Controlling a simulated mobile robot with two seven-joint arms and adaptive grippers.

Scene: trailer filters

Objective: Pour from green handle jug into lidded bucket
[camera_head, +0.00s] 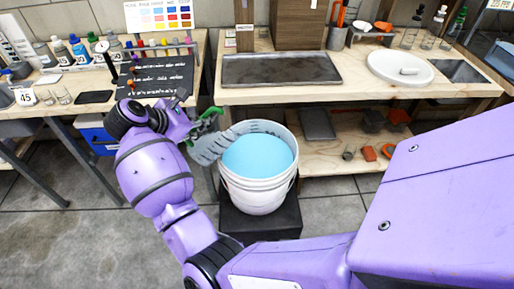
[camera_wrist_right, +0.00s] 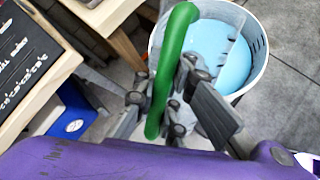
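The white bucket (camera_head: 258,193) stands upright on a low black block, with a flat light-blue surface inside its rim. No separate lid shows on it. The clear jug (camera_head: 210,148) with dark measuring marks is tilted, its mouth end at the bucket's upper left rim. Its green handle (camera_wrist_right: 172,62) runs between the fingers of my right gripper (camera_wrist_right: 160,105), which is shut on it. My right gripper (camera_head: 196,128) holds the jug up, left of the bucket. I cannot tell whether liquid is leaving the jug. My left gripper is not in view.
A wooden workbench (camera_head: 340,96) with a grey tray (camera_head: 280,69) and a white round plate (camera_head: 400,68) stands behind the bucket. Another bench with bottles and a black board (camera_head: 155,78) is at the left. A blue box (camera_head: 98,138) sits below it. Grey floor is clear in front.

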